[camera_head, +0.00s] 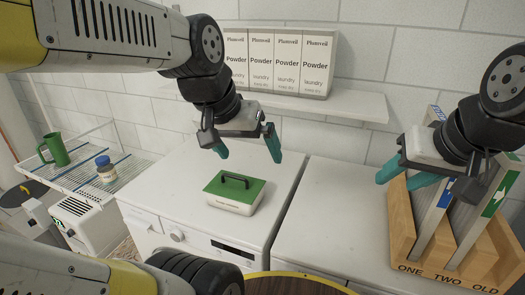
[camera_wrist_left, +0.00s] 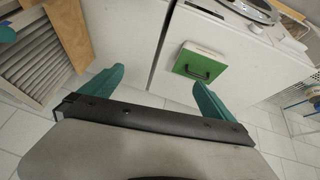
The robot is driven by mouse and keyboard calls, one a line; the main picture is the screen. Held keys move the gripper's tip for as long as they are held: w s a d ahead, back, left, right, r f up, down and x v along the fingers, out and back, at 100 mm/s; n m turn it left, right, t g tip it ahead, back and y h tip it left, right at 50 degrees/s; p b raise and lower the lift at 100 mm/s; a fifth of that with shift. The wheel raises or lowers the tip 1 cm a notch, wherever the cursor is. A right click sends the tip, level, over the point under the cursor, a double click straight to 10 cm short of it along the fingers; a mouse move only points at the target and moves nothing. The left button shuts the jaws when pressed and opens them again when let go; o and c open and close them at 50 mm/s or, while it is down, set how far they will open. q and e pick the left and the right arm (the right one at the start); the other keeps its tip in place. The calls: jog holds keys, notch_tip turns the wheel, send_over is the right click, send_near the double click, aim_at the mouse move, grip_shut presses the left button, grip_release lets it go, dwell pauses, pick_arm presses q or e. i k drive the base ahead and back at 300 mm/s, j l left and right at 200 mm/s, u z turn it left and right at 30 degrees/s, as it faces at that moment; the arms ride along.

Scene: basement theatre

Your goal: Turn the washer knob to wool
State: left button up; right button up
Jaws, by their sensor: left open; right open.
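The white washer (camera_head: 160,190) stands in the middle of the head view. Its round white knob (camera_head: 177,236) is on the front panel, left of a dark display (camera_head: 232,247). The knob's markings are too small to read. My left gripper (camera_head: 246,150) is open and empty above the back of the washer top, well apart from the knob. Its teal fingers also show in the left wrist view (camera_wrist_left: 160,78). My right gripper (camera_head: 412,180) is open beside the wooden holder at the right, with nothing visible between its fingers.
A green-lidded box (camera_head: 232,204) sits on the washer top. A second white machine (camera_head: 325,215) stands to its right. Powder boxes (camera_head: 290,62) line a shelf (camera_head: 355,104) above. A wooden holder (camera_head: 432,258) stands right; a rack (camera_head: 75,175) with a green mug (camera_head: 57,150) is left.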

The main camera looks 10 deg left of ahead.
aim_at(176, 235)
jog(key=k+j+u, duration=0.45)
jog(key=u, duration=0.3)
jog(key=k+j, duration=0.15)
jog(key=j, duration=0.2)
jog(key=k+j, duration=0.1)
jog(key=j, duration=0.3)
jog(key=k+j+u, duration=0.1)
jog(key=j, duration=0.3)
jog(key=k+j, duration=0.2)
jog(key=j, duration=0.15)
